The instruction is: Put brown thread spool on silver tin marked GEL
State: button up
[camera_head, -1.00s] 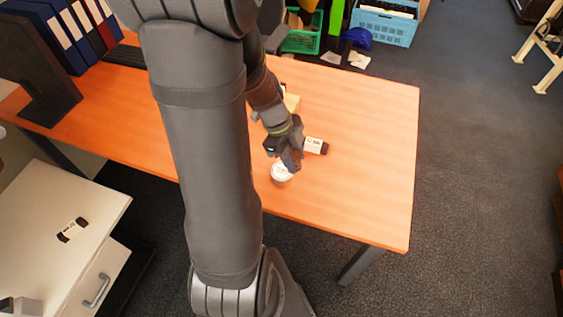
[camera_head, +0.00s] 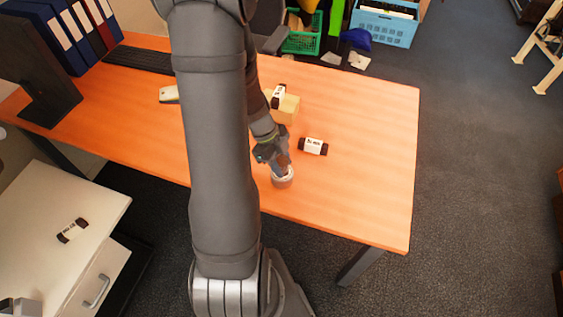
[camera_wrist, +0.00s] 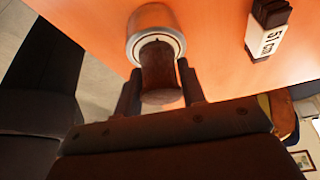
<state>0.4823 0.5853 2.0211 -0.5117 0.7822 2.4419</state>
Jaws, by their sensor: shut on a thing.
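The brown thread spool (camera_wrist: 158,75) is between the fingers of my gripper (camera_wrist: 160,92) in the wrist view. The gripper is shut on it. The spool's far end overlaps the top of the silver tin (camera_wrist: 152,18), inside the rim. I cannot tell whether it rests on the lid or is slightly above it. In the head view, the tin (camera_head: 283,179) stands near the table's front edge, with my gripper (camera_head: 281,163) directly over it. The gripper hides most of the lid, and the tin's marking cannot be read.
A dark item with a white label (camera_head: 313,147) lies right of the tin, and it also shows in the wrist view (camera_wrist: 266,28). A similar one (camera_head: 278,97) is on a yellow block (camera_head: 287,110) behind. The table's right side (camera_head: 370,150) is clear.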

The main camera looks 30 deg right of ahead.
jog(key=o, duration=1)
jog(key=shift+f, duration=0.15)
jog(key=v, duration=1.2)
jog(key=shift+d, duration=0.15)
